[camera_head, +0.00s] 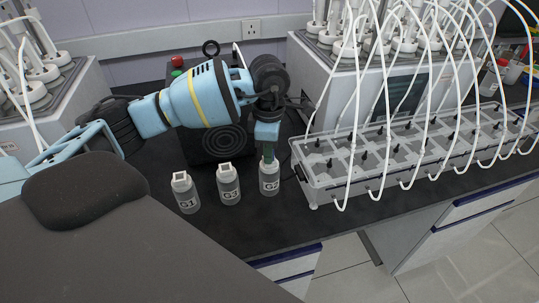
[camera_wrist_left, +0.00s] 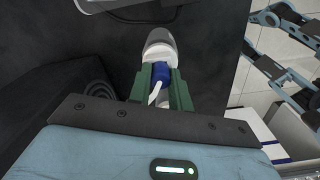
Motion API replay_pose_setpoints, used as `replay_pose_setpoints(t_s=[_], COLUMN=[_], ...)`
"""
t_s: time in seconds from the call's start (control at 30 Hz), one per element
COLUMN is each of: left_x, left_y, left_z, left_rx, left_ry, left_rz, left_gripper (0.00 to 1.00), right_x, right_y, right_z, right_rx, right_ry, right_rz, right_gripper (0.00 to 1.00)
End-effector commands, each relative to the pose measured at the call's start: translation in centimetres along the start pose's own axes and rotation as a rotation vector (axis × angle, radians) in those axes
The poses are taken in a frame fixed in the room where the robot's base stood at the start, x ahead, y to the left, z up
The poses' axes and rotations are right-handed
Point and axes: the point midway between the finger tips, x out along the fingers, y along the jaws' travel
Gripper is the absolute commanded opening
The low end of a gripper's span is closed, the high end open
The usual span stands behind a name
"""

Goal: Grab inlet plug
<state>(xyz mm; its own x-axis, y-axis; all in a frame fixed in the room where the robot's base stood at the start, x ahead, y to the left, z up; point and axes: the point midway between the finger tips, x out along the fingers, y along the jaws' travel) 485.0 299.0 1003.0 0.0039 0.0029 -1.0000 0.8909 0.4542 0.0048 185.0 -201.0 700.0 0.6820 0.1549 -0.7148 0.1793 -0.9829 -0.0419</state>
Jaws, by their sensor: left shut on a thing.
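My left gripper (camera_head: 268,150) points down over the rightmost of three small labelled bottles, the bottle (camera_head: 269,180) that seems to read G3. In the left wrist view its green fingers (camera_wrist_left: 160,88) are shut on a blue piece with a white part, which looks like the inlet plug (camera_wrist_left: 161,71). The plug is at the top of the pale bottle (camera_wrist_left: 160,45); whether it is seated there or just above, I cannot tell. The other two bottles, G1 (camera_head: 185,192) and G2 (camera_head: 228,185), stand upright to the left with white caps. My right gripper does not show.
A clear rack (camera_head: 320,175) with many white tubes stands close to the right of the bottles. A black stirrer-like device (camera_head: 205,145) with red and green buttons is behind them. The dark bench (camera_head: 225,222) is free in front, up to its edge.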

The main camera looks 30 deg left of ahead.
Motion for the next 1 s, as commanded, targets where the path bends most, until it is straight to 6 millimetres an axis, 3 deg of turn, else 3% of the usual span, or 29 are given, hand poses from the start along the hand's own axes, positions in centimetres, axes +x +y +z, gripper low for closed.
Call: replay_pose_setpoints(t_s=[0.37,0.6,1.0], left_x=[-0.8,-3.8,-4.4], left_y=[0.1,0.1,-8.8], left_z=[0.1,0.1,4.9], left_rx=[0.0,-0.001,0.008], left_ry=[-0.001,-0.003,-0.002], left_rz=[0.002,0.003,-0.001], left_gripper=[0.0,0.0,0.0], right_x=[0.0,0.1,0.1], right_y=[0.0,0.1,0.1], right_z=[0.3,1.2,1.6], right_rx=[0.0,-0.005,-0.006], right_ry=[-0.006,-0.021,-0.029], right_rz=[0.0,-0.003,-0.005], right_gripper=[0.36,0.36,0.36])
